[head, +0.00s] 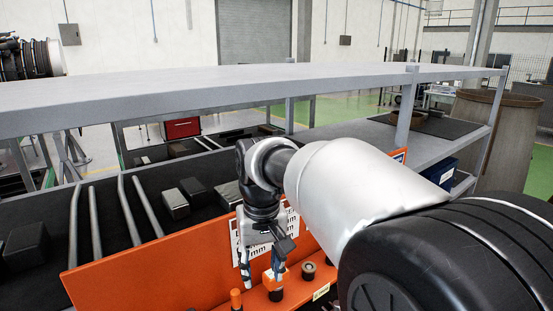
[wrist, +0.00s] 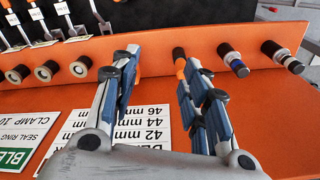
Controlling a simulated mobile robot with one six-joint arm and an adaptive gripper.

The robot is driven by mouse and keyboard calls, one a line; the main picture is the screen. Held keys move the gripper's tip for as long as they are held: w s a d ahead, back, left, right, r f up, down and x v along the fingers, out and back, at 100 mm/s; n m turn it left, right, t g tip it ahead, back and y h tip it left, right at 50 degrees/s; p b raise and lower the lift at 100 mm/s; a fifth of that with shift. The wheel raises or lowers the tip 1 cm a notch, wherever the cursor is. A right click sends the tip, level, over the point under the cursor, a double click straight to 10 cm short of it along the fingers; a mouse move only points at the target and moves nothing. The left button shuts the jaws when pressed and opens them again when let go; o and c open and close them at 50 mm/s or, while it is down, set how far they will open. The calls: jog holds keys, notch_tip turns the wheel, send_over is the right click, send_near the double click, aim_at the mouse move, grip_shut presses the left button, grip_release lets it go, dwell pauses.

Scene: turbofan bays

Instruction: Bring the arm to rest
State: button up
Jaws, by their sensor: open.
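My gripper (head: 261,272) hangs from the arm in the head view, fingers pointing down in front of the orange panel (head: 150,262). In the wrist view my gripper (wrist: 156,60) has its two fingers spread apart with only orange surface and the label sheet seen between them. It holds nothing. The right finger lies close to an orange-tipped peg (wrist: 179,55); I cannot tell whether they touch. My arm (head: 350,185) reaches in from the right and covers part of the bench behind.
Pegs with dark ends (wrist: 230,58) and several pale-ringed pegs (wrist: 47,70) line the orange ledge. A size label (wrist: 120,128) lies on the panel. A long grey shelf (head: 200,90) spans above the dark tray, which holds dark blocks (head: 175,203) and metal bars (head: 128,210).

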jog(key=s+d+f+m+t+b, duration=0.1)
jog(key=s+d+f+b, duration=0.5)
jog(key=s, duration=0.6)
jog(key=s+d+f+m+t+b, duration=0.2)
jog(key=s+d+f+b, duration=0.5)
jog(key=s+d, duration=0.5)
notch_tip(320, 180, down, 3)
jog(key=shift+r+m+t, duration=0.15)
jog(key=shift+m+t, duration=0.15)
